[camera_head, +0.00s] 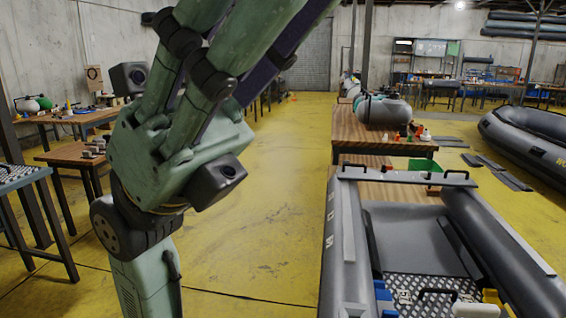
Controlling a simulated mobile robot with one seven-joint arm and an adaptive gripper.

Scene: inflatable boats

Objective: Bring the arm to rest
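My arm rises from the bottom left of the head view, with pale green links and dark joints. Its upper end, which looks like my gripper (232,62), is large and close to the camera and leans up to the right. Green finger-like links with dark pads run out of the top edge. The fingertips are cut off, so I cannot tell whether they are apart or together. I see nothing held in the part that shows. Dark camera-like boxes sit on both sides of the wrist.
A grey inflatable boat (346,260) with loose items fills the lower right. A wooden table (352,128) stands behind it, and another boat (530,140) lies far right. Workbenches (70,153) line the left. The yellow floor (255,235) between is clear.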

